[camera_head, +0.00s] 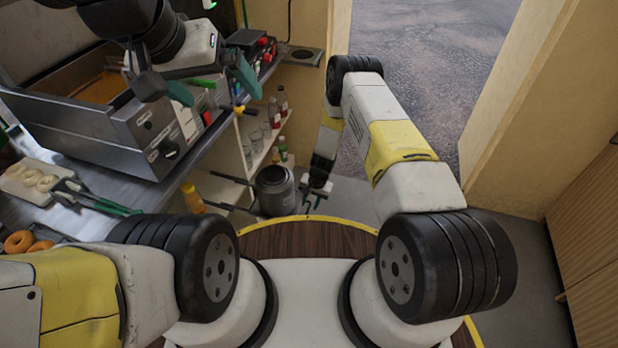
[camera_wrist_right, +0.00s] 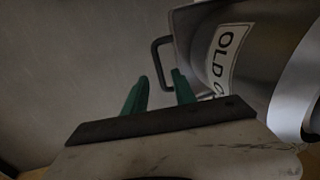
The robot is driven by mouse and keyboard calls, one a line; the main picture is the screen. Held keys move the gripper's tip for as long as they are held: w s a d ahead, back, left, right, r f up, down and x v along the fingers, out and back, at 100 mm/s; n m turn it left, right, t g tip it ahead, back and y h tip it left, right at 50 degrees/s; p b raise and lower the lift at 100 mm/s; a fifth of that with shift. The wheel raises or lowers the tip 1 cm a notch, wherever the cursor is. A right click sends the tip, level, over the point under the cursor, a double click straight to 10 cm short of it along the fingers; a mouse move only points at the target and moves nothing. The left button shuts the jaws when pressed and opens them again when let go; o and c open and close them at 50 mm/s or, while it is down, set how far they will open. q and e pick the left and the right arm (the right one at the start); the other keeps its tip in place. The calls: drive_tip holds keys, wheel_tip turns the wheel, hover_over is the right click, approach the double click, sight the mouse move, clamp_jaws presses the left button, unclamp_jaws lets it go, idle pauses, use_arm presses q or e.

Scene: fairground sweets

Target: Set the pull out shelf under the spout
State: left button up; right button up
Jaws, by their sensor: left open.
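My left gripper (camera_head: 212,84) is open above the counter, its green fingers wide apart beside the fryer's front. My right gripper (camera_head: 316,194) is low, beside a grey metal can (camera_head: 275,190). In the right wrist view its green fingers (camera_wrist_right: 160,92) stand apart, with the can's dark handle (camera_wrist_right: 154,62) just beyond or between them; I cannot tell which. The can (camera_wrist_right: 290,60) has a label beginning "OLD". A small yellow-handled fitting (camera_head: 240,110) sticks out at the counter edge and may be the spout. I cannot clearly make out the pull out shelf.
The fryer (camera_head: 150,135) stands on the steel counter (camera_head: 110,185). Tongs (camera_head: 95,197) and doughnuts (camera_head: 18,241) lie at its near end. Dark bars (camera_head: 232,208) project below the counter near a yellow bottle (camera_head: 193,198). White shelves (camera_head: 243,145) hold bottles and glasses. A doorway is open ahead.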

sight(308, 209)
drive_tip(key=shift+w+a+f, duration=0.1)
drive_tip(key=shift+a+f, duration=0.05)
drive_tip(key=shift+f, duration=0.6)
drive_tip(key=shift+w+a+f, duration=0.1)
drive_tip(key=shift+a+f, duration=0.05)
drive_tip(key=shift+f, duration=0.6)
drive_tip(key=shift+s, duration=0.1)
clamp_jaws()
